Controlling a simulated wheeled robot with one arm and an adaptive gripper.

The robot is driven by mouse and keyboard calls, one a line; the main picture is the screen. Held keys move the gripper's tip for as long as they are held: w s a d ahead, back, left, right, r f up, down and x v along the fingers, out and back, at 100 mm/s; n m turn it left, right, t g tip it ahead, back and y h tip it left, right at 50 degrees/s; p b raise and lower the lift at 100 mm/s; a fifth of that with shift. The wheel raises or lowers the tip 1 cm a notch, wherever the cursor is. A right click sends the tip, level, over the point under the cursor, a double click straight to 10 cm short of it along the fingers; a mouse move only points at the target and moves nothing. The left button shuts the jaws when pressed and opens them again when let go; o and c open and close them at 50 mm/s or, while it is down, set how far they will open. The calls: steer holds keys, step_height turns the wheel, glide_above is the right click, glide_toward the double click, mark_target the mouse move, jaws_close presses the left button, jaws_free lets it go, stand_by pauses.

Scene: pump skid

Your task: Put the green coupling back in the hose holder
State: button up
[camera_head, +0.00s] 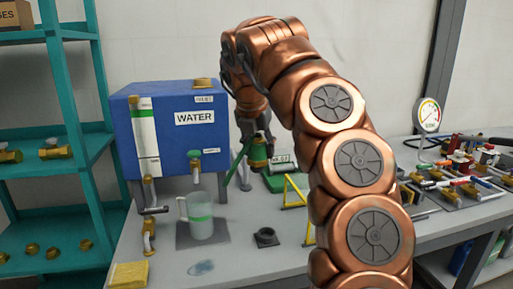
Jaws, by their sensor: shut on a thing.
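My gripper (256,138) points down at the end of my copper arm, over the bench right of the blue water tank. It is shut on a small green and brass piece (258,155), which looks like the green coupling. The piece is small in the picture and partly covered by the jaws. Behind it is a green object with a white label (281,161). A dark ring on a square base (266,237) stands empty on the bench in front; I cannot tell whether it is the hose holder.
The blue water tank (178,130) stands at the left, with a clear jug (200,216) on a dark mat below its tap. A yellow frame (293,208) stands beside my arm. A yellow sponge (130,275) lies at the front left. Valves and tools crowd the right bench.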

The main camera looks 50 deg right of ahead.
step_height(320, 180, down, 12)
steer(key=s+b, duration=0.2)
steer(key=b, duration=0.9)
steer(key=shift+s+d+m, duration=0.35)
steer(key=shift+s+m, duration=0.05)
